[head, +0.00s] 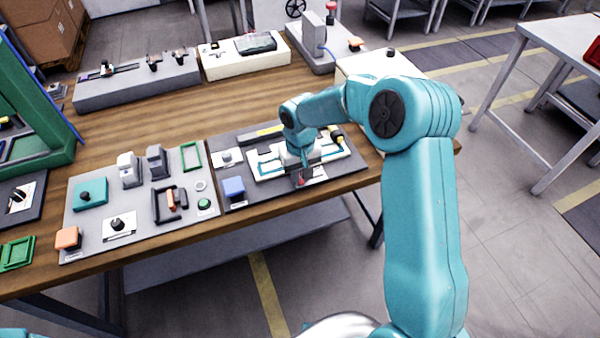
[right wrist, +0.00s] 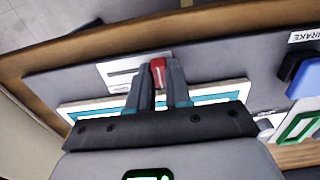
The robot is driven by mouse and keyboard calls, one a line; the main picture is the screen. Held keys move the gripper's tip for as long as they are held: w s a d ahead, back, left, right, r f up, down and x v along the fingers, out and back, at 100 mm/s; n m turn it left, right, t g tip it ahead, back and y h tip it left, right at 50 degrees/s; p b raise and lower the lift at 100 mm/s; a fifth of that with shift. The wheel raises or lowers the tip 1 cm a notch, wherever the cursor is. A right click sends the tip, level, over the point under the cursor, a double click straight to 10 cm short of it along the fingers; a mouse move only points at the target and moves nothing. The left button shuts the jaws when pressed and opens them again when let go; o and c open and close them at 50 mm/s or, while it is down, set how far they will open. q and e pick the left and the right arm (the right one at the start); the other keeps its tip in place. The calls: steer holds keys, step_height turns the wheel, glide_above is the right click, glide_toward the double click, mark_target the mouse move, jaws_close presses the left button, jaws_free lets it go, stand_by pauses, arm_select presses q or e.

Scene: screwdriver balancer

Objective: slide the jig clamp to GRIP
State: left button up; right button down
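The jig clamp's red slider knob (right wrist: 158,71) shows between the fingertips of my right gripper (right wrist: 160,78) in the right wrist view. Both fingers appear to touch its sides, so the gripper looks shut on it. The knob stands at a white plate with a dark slot (right wrist: 118,70); any GRIP lettering is too small to read. In the head view my right gripper (head: 301,178) points down at the front of the dark board, and a bit of red shows at its tips. Behind it is a white fixture with teal strips (head: 268,168). My left gripper is not in view.
A blue block (head: 233,187) sits on the dark board left of my gripper. A grey panel (head: 140,238) with knobs, switches and a green button lies farther left. White and grey units (head: 247,60) stand along the table's back. The table's front edge is close to my gripper.

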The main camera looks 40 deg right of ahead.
mark_target(321, 174)
steer(key=d, duration=0.3)
steer(key=s+d, duration=0.1)
steer(key=d, duration=0.1)
steer(key=shift+s+d+b, duration=0.15)
steer(key=shift+d+b, duration=0.25)
steer(key=shift+d+r, duration=0.15)
steer(key=shift+d, duration=0.1)
steer(key=c, duration=1)
jaws_free()
steer(key=shift+s, duration=0.15)
steer(key=shift+c, duration=0.2)
steer(key=shift+r, duration=0.25)
step_height(321, 174, up, 16)
